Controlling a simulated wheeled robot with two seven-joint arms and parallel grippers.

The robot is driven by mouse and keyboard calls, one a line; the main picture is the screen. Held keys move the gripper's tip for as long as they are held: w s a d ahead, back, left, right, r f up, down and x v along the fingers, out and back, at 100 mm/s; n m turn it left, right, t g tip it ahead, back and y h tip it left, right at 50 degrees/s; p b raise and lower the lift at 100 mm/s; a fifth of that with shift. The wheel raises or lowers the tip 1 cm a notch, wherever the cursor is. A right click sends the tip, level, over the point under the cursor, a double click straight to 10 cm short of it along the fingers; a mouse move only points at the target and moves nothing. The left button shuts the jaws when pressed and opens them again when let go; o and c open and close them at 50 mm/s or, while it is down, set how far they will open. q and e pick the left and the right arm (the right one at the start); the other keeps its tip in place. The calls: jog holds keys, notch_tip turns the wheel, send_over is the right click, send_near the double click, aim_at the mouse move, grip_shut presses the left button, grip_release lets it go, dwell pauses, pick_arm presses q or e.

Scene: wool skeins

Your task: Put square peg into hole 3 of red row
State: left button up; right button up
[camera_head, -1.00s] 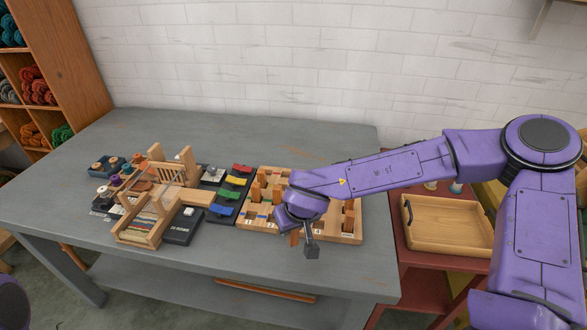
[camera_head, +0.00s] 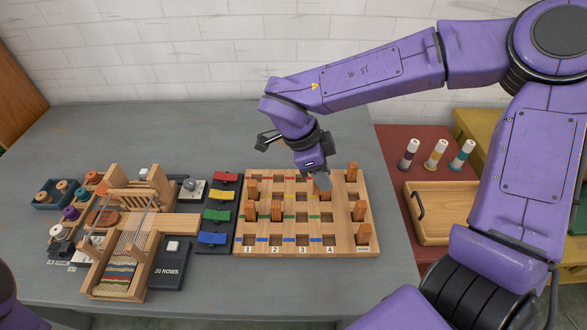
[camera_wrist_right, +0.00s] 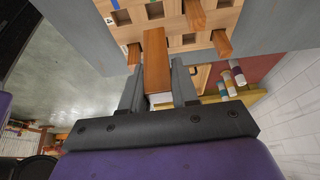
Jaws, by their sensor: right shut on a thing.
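My right gripper (camera_head: 318,181) is above the back of the wooden peg board (camera_head: 325,250). The wrist view shows it shut on an orange-brown square peg (camera_wrist_right: 156,62), with the board's holes and pegs beyond. The red row, marked by red stripes (camera_head: 264,181), is the farthest row. The column numbers (camera_head: 302,250) run 1 to 4 along the front edge. My left gripper is not in view.
Pegs stand in the left columns (camera_head: 276,210) and the right-hand column (camera_head: 360,210). A wooden tray (camera_head: 445,228) and several spools (camera_head: 436,153) stand at the right.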

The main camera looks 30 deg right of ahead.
jog(key=w+d+f+p, duration=0.1)
jog(key=w+f, duration=0.2)
jog(key=w, duration=0.1)
jog(key=w+d+f+p, duration=0.1)
jog(key=w+f, duration=0.2)
jog(key=w, duration=0.1)
jog(key=w+d+f, duration=0.2)
jog(key=w+f, duration=0.1)
jog(key=w, duration=0.1)
jog(key=shift+w+f+p, duration=0.1)
jog(key=shift+w+p, duration=0.1)
jog(key=shift+p, duration=0.2)
notch_tip(320, 180, down, 3)
jog(key=shift+r, duration=0.1)
jog(key=shift+w+f, duration=0.15)
jog(key=shift+f, duration=0.25)
jog(key=o, duration=1)
jog(key=shift+f, duration=0.1)
jog(key=shift+r, duration=0.3)
jog(key=b+v, duration=0.1)
jog(key=v, duration=1)
jog(key=shift+a+r, duration=0.15)
jog(key=shift+r, duration=0.25)
